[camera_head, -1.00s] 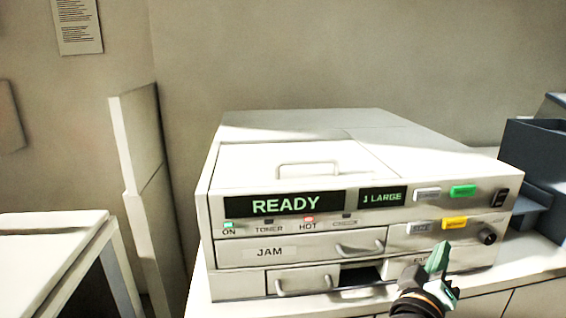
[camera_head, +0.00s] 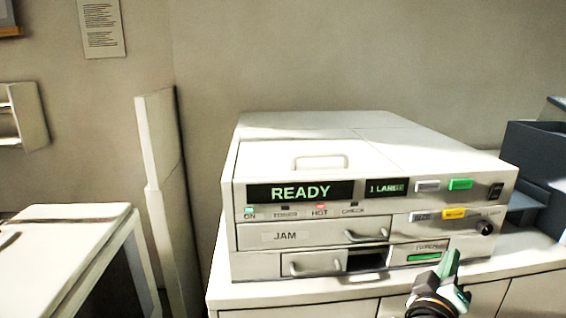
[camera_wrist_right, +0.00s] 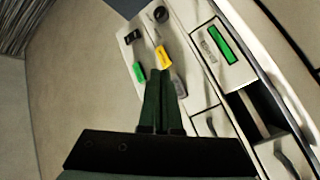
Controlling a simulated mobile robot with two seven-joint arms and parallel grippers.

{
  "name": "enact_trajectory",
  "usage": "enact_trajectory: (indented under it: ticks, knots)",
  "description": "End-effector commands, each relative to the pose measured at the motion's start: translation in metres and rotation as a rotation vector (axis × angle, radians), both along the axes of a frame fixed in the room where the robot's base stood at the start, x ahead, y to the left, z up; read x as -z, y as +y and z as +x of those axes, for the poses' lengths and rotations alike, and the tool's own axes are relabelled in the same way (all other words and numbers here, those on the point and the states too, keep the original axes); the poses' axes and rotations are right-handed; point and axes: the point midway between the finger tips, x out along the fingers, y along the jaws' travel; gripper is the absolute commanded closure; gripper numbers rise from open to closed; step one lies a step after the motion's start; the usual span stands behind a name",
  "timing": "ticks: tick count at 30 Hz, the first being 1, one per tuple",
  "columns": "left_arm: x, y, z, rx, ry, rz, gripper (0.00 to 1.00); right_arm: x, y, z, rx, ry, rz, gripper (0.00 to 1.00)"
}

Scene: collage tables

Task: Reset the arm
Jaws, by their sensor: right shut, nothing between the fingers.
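My right gripper (camera_head: 449,266) is in the lower right of the head view, in front of the machine's lower right corner. Its green fingers are shut with nothing between them. In the right wrist view its fingers (camera_wrist_right: 160,78) lie together, pointing toward the machine's front panel. A white copier-like machine (camera_head: 300,233) stands on a counter, its display reading READY and a smaller one 1 LARGE. The ON and HOT lights are lit. My left gripper is not in view.
The machine's front has a JAM drawer (camera_head: 275,236), a lower drawer (camera_head: 300,265) beside a dark slot, and a yellow button (camera_head: 454,213). Dark blue trays (camera_head: 535,150) stand at the right. A white table (camera_head: 60,225) is at the left.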

Motion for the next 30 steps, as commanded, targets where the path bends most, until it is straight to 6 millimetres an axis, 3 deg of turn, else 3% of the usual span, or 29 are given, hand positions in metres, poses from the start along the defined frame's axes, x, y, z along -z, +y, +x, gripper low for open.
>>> enact_trajectory:
  ticks: [5, 8, 12, 16, 18, 22, 26, 30]
  knots:
    - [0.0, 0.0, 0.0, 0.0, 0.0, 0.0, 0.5, 0.1, 0.027, 0.004, -0.187, 0.17, 0.092, 1.0]
    - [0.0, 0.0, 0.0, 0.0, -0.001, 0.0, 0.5, 0.173, 0.05, -0.01, -0.314, 0.278, 0.205, 1.0]
    - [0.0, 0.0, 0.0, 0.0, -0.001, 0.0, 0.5, 0.266, 0.081, -0.054, -0.452, 0.405, 0.415, 1.0]
    - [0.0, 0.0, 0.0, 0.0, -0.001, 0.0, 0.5, 0.336, 0.105, -0.114, -0.517, 0.488, 0.65, 1.0]
    - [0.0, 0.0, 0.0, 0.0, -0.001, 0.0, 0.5, 0.363, 0.114, -0.147, -0.525, 0.514, 0.77, 1.0]
    - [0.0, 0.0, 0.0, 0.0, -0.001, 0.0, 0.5, 0.392, 0.122, -0.194, -0.508, 0.529, 0.94, 1.0]
    - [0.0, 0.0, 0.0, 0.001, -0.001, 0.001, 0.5, 0.402, 0.125, -0.216, -0.491, 0.53, 1.023, 1.0]
    - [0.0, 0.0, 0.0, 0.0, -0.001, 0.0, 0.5, 0.404, 0.126, -0.219, -0.488, 0.526, 1.04, 1.0]
